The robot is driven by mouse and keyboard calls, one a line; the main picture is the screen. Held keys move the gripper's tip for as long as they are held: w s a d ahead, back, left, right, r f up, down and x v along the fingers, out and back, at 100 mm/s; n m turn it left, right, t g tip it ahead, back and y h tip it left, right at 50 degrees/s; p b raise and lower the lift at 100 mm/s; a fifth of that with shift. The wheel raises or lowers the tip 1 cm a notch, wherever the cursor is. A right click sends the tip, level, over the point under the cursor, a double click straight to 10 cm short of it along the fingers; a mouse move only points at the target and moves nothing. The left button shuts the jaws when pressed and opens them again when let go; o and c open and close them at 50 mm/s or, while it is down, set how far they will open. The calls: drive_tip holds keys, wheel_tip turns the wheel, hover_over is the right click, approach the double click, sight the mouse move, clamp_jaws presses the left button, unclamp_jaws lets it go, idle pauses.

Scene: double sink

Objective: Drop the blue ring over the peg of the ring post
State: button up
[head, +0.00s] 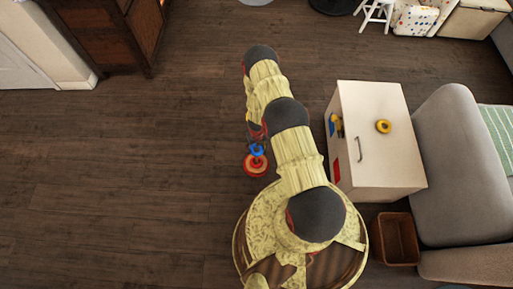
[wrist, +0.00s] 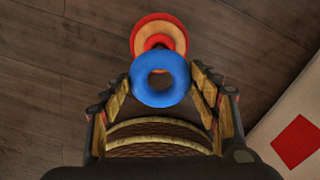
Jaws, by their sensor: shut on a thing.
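The ring post (head: 256,169) stands on the floor left of the white cabinet, with a red rim and a lighter orange middle. It also shows at the top of the wrist view (wrist: 160,20). A red part at its centre, which looks like the peg, is partly covered by the ring. My gripper (wrist: 160,80) is shut on the blue ring (wrist: 160,97), a finger at each side. In the wrist view the ring overlaps the post's near side, and its hole is not lined up with the red centre. The ring (head: 257,148) appears just above the post's middle in the head view; its height is unclear.
A white cabinet (head: 365,165) stands right of the post, with a yellow ring (head: 383,126) on top. A grey sofa (head: 450,160) and a brown bin (head: 396,240) are further right. The wooden floor on the left (head: 130,170) is clear.

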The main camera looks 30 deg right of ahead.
drive_tip(key=shift+f, duration=3.3)
drive_tip(key=o, duration=1.2)
drive_tip(key=shift+c, duration=0.2)
drive_tip(key=shift+w+r, duration=0.1)
drive_tip(key=shift+r, duration=0.55)
wheel_tip(320, 180, up, 11)
drive_tip(key=shift+f, duration=0.2)
